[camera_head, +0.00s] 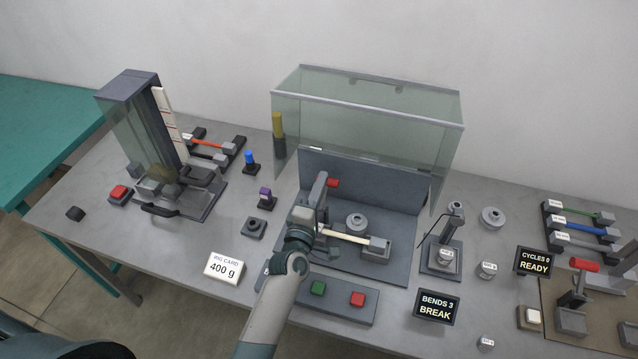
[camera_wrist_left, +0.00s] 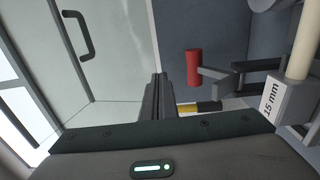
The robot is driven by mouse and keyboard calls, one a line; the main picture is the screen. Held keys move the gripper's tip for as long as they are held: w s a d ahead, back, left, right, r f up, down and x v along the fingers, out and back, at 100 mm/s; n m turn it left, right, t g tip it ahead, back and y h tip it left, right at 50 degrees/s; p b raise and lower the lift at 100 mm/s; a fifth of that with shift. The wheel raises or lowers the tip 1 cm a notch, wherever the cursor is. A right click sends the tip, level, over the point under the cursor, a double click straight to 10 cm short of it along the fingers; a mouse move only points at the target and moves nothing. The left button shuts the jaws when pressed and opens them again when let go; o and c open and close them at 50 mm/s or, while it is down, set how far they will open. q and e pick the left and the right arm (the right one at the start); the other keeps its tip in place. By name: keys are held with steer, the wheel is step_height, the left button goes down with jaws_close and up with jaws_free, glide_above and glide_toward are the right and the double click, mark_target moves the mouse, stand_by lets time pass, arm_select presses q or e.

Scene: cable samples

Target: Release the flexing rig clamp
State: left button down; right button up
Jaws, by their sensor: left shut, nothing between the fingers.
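The centre rig has a grey base plate (camera_head: 385,268), a dark back panel (camera_head: 365,180) and a clear guard (camera_head: 365,115) standing over its back. The arm hides part of the clamp. A pale rod (camera_head: 345,235) lies across the rig. My right gripper is not in view.
Green (camera_head: 318,288) and red (camera_head: 357,299) buttons sit in front of the rig. A display reading BENDS 3 BREAK (camera_head: 436,306) stands right of them. Another red-handled clamp (camera_head: 584,265) is at far right. A glass-fronted tester (camera_head: 135,110) stands left.

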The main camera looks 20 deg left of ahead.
arm_select(q)
steer(key=s+r+p, duration=0.1)
steer(key=p, duration=0.1)
steer(key=s+r+p, duration=0.1)
steer(key=s+r, duration=0.1)
steer(key=shift+r+p, duration=0.25)
steer(key=shift+p, duration=0.15)
steer(key=shift+s+a+r, duration=0.1)
steer(key=shift+s+r, duration=0.75)
steer(key=shift+s, duration=0.2)
steer(key=shift+s+a+r, duration=0.1)
steer(key=shift+s+r, duration=0.75)
steer(key=shift+s, duration=0.2)
steer(key=shift+d, duration=0.15)
